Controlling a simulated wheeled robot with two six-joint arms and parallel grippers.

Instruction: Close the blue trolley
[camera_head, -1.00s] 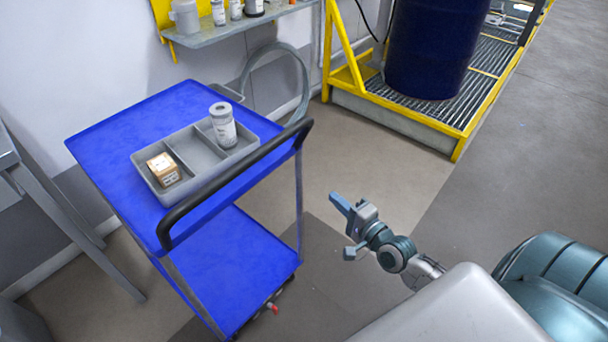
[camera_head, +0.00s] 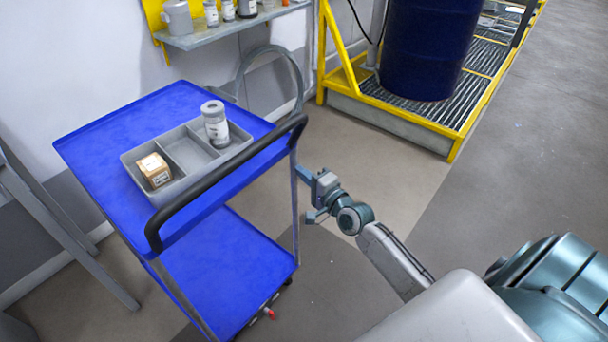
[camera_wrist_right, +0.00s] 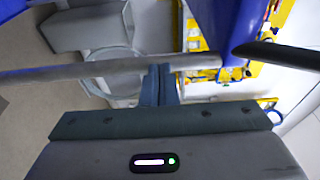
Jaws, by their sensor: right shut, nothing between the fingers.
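The blue trolley (camera_head: 105,145) stands at the left in the head view, with a blue top, a blue lower shelf (camera_head: 225,265), grey posts and a black handle (camera_head: 215,180) along its near right side. My right gripper (camera_head: 301,173) is shut and empty, just right of the trolley's post below the handle's far end. In the right wrist view, the shut fingers (camera_wrist_right: 158,84) point at a grey post (camera_wrist_right: 110,69) that crosses the picture; I cannot tell whether they touch it. The black handle (camera_wrist_right: 280,54) also shows there. My left gripper is not in view.
A grey tray (camera_head: 197,187) on the trolley holds a small box (camera_head: 154,169) and a bottle (camera_head: 215,128). A wall shelf (camera_head: 220,37) with containers is behind. A dark blue drum (camera_head: 430,50) stands on a yellow-edged platform (camera_head: 390,127). Open floor lies at the right.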

